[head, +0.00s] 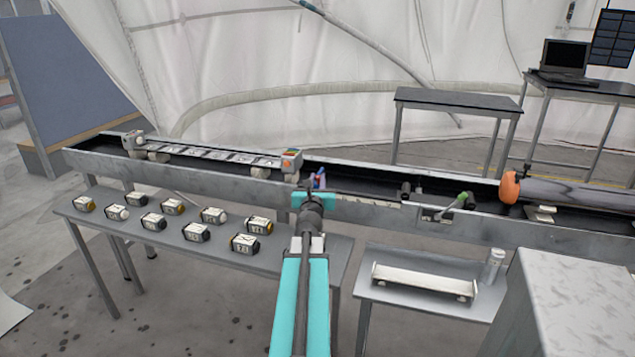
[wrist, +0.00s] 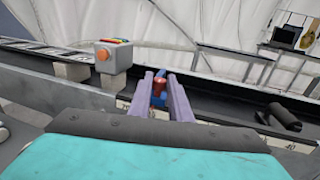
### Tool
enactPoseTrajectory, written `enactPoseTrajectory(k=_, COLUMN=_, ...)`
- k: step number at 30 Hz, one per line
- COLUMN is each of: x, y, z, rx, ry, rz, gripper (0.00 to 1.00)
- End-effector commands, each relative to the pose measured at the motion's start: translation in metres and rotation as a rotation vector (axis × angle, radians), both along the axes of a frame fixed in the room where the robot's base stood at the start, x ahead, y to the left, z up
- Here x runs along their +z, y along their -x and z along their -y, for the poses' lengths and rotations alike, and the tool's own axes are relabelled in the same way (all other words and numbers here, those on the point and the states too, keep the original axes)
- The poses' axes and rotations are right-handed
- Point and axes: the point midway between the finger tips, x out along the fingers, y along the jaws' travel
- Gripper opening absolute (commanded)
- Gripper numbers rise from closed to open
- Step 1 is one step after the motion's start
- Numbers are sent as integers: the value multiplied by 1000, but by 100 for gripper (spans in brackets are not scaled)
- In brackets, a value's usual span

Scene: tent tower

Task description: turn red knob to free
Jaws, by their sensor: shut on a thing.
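The red knob (wrist: 159,87) sits on a small blue fitting (wrist: 158,101) inside the long grey trough. In the wrist view my gripper (wrist: 165,84) has its two pale purple fingers on either side of the knob, shut on it. In the head view my gripper (head: 312,184) reaches over the trough's near wall, and the blue fitting (head: 322,177) shows just beside it. The arm hides most of the knob there. The knob's markings and exact turn angle cannot be made out.
The trough (head: 400,215) runs across the scene. A grey box with an orange button (wrist: 103,55) stands left of the knob. A green-handled part (head: 462,200) and a large orange-ended cylinder (head: 510,187) lie right. Several small boxes stand on the near-left table (head: 190,262).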

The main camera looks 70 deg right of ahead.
Motion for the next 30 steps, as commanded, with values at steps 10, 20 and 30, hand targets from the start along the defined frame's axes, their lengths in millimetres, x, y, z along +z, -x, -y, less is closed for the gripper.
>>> enactPoseTrajectory(k=10, x=-1, y=0, z=-1, rx=1, ry=-1, rz=0, gripper=36)
enactPoseTrajectory(k=20, x=-1, y=0, z=-2, rx=1, ry=-1, rz=1, gripper=36)
enactPoseTrajectory(k=30, x=-1, y=5, z=-22, rx=1, ry=-1, rz=1, gripper=36)
